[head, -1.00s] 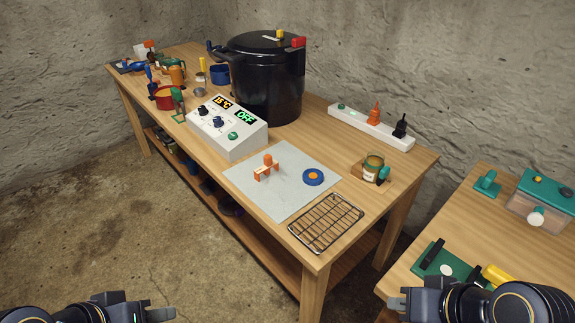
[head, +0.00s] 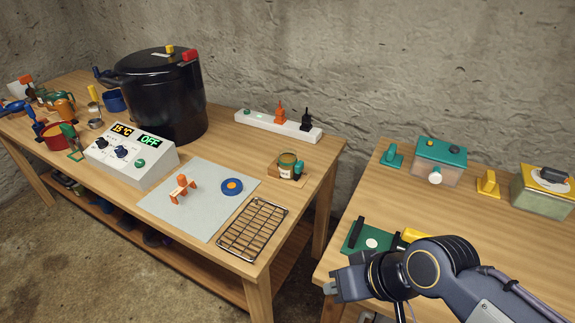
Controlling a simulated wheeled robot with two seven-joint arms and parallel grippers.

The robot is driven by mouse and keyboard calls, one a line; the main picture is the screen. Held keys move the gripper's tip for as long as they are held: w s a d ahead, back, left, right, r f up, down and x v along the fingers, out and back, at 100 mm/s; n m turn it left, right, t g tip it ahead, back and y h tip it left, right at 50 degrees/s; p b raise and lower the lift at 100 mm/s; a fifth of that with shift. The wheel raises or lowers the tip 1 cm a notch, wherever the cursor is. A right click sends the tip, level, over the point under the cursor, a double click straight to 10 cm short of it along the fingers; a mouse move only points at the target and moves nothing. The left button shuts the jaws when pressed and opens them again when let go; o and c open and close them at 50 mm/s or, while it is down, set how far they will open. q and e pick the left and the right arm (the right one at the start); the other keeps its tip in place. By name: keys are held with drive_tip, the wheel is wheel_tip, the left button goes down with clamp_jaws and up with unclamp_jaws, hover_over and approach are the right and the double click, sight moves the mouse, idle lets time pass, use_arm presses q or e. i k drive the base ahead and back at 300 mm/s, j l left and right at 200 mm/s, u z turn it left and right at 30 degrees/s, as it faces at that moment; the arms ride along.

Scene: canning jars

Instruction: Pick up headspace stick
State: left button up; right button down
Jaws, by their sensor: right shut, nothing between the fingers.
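I cannot make out for sure which of the small tools is the headspace stick. An orange tool (head: 183,189) stands on the pale mat (head: 205,222) on the left table, beside a blue and orange disc (head: 231,187). A jar (head: 287,165) stands at that table's right end with a teal item against it. My right gripper (head: 335,291) is shut and empty at the near left edge of the right table, touching none of these. My left gripper is out of view.
A black canner (head: 160,95), a control box (head: 130,158), a power strip (head: 278,126) and a wire rack (head: 253,228) stand on the left table. The right table holds a teal-lidded box (head: 437,165), a yellow-lidded box (head: 543,195) and a green board (head: 368,238). Its middle is clear.

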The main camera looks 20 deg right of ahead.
sight(183, 183)
drive_tip(key=i+j+u, duration=0.5)
drive_tip(key=i, duration=0.2)
drive_tip(key=i+u, duration=0.25)
drive_tip(key=i, duration=0.1)
